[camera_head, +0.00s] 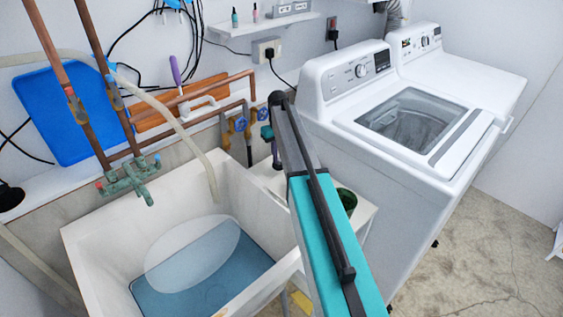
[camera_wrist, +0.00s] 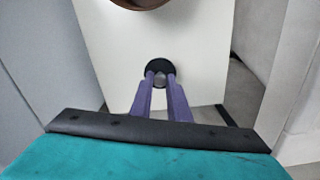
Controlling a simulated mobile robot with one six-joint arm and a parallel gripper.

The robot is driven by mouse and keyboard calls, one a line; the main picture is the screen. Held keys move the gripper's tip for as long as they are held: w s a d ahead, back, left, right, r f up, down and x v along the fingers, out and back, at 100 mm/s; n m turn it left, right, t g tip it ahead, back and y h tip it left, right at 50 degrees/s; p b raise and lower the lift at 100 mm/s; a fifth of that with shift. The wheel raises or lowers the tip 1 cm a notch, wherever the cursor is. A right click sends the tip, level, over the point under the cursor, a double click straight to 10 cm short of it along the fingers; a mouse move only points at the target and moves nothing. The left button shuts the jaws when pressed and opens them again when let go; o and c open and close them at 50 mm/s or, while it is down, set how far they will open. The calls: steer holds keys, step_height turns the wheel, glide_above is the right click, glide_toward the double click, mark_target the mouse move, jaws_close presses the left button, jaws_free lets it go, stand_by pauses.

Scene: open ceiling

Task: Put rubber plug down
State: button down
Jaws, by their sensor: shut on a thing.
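The rubber plug (camera_wrist: 159,65) is a small black disc with a grey knob at its middle, seen in the wrist view. My gripper (camera_wrist: 160,79) has two purple fingers closed on the knob. The plug is over a white surface (camera_wrist: 195,35), near its front edge; I cannot tell whether it touches the surface. In the head view my gripper (camera_head: 277,162) points down above the small white stand between the sink and the washer.
A brown round object (camera_wrist: 140,3) is on the white surface at the top of the wrist view. A dark green object (camera_head: 347,201) is on the stand's right side. The sink (camera_head: 85,240) is to the left; the washer (camera_head: 375,165) is close on the right.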

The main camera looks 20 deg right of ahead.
mark_target(279, 161)
steer(key=shift+f+p, duration=0.65)
steer(key=shift+f, duration=1.1)
steer(key=shift+f, duration=0.15)
steer(key=c, duration=1.7)
jaws_free()
step_height(279, 161, up, 12)
steer(key=b, duration=0.3)
steer(key=shift+r, duration=0.2)
